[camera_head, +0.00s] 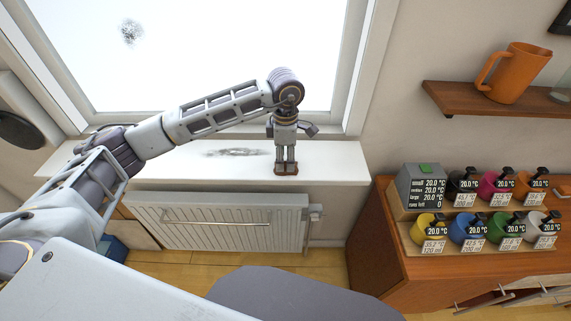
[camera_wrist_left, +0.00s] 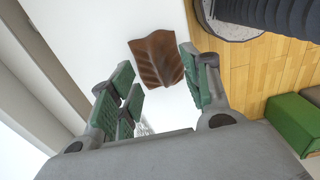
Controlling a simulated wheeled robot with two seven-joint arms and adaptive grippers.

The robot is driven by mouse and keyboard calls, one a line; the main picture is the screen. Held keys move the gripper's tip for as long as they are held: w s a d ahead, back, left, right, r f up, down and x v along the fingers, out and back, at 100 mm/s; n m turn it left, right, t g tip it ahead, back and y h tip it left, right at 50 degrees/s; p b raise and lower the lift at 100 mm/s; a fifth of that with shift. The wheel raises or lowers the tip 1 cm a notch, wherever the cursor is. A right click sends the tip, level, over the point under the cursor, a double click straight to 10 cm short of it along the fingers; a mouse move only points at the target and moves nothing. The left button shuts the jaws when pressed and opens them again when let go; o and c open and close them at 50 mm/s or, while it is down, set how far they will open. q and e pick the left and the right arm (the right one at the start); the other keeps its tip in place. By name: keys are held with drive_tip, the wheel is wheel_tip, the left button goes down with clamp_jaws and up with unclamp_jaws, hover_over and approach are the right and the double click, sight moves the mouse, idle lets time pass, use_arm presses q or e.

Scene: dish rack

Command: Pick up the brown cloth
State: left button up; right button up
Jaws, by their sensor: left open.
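The brown cloth (camera_wrist_left: 157,60) lies on the white window sill (camera_head: 200,163), folded in ridges. In the head view only a small brown part of it (camera_head: 286,171) shows below my left gripper (camera_head: 286,166). My left gripper points down over the sill with its fingers apart. In the left wrist view the cloth shows beyond and between the green-padded fingertips of the gripper (camera_wrist_left: 156,62), with nothing held. I cannot tell whether the fingertips touch the cloth. My right gripper is not in view.
A grey smudge (camera_head: 238,152) marks the sill left of the gripper, and another (camera_head: 131,33) marks the window. A radiator (camera_head: 225,222) hangs below the sill. A wooden cabinet (camera_head: 372,245) with several coloured cups stands right; an orange mug (camera_head: 518,73) is on the shelf.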

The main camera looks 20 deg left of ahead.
use_arm(q)
drive_tip(key=shift+f, duration=1)
drive_tip(key=c, duration=1)
